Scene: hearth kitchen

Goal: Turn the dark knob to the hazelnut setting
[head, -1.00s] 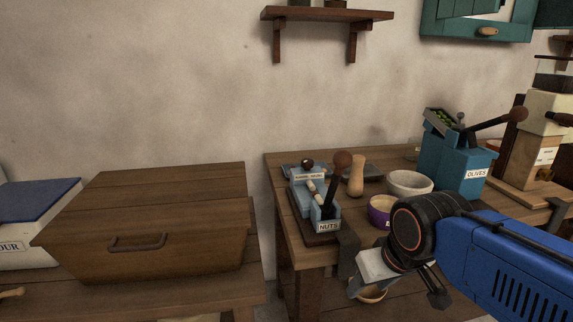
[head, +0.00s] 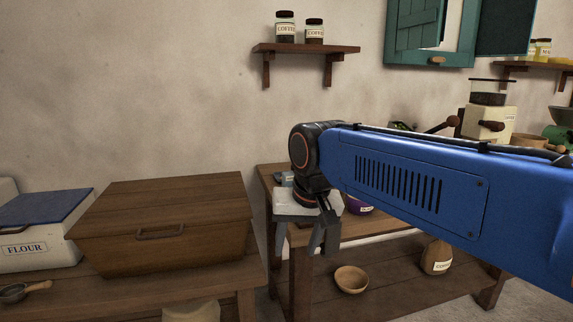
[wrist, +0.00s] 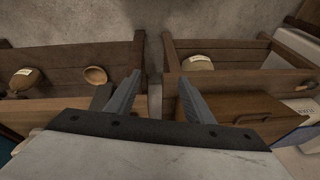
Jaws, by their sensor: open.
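The dark knob is not visible now; my arm covers most of the workbench top where the nut dispenser stands. A small pale blue-grey part of the nut dispenser (head: 284,179) shows at the left of my wrist. My gripper (head: 322,246) points down at the front left of the workbench (head: 268,185), its fingers apart. In the wrist view my gripper (wrist: 159,76) is open, with nothing between its fingers. The knob and the hazelnut marking do not show in the wrist view.
A wooden chest (head: 165,230) and a flour bin (head: 35,240) stand on the left bench. A purple bowl (head: 358,206) is partly behind my arm. A wooden bowl (head: 351,279) and a labelled sack (head: 437,257) are on the lower shelf. A wall shelf (head: 305,49) holds coffee jars.

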